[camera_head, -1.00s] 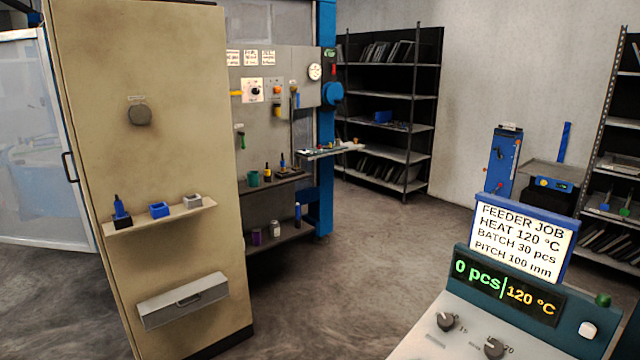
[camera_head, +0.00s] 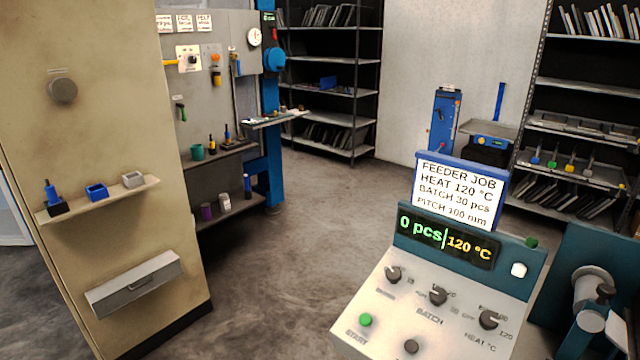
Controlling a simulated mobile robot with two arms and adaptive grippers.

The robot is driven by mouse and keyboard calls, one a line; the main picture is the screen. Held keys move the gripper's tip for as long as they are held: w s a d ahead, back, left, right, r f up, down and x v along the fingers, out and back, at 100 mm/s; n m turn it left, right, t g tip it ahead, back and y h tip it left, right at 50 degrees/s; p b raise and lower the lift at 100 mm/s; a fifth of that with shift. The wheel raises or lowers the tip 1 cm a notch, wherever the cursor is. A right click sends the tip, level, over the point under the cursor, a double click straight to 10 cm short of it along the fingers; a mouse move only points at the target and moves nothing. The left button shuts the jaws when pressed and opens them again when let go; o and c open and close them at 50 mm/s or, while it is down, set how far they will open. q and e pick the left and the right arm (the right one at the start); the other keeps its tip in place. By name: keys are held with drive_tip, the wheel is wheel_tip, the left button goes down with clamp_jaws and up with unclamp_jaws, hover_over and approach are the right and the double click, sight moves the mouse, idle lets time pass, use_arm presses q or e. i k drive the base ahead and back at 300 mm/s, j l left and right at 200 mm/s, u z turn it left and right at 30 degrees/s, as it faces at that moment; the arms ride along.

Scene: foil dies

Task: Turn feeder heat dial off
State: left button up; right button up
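The feeder's control panel (camera_head: 390,322) stands at the lower right, with a sloped pale face. The heat dial (camera_head: 489,319) is the dark knob at the panel's right, above the label HEAT °C, with a 120 mark beside it. The display (camera_head: 447,240) above reads 0 pcs and 120 °C. A job sign (camera_head: 459,190) on top reads HEAT 120 °C, BATCH 30 pcs, PITCH 100 mm. The batch dial (camera_head: 438,296) and another dark dial (camera_head: 394,275) sit to the left of the heat dial. Neither of my grippers is in view.
A green start button (camera_head: 365,320) and a dark knob (camera_head: 411,346) sit low on the panel. A beige cabinet (camera_head: 110,130) with a small shelf stands at the left. Shelving racks (camera_head: 590,85) line the back. The floor (camera_head: 290,250) between cabinet and feeder is clear.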

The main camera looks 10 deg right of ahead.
sight(489, 319)
drive_tip(key=z, duration=1.35)
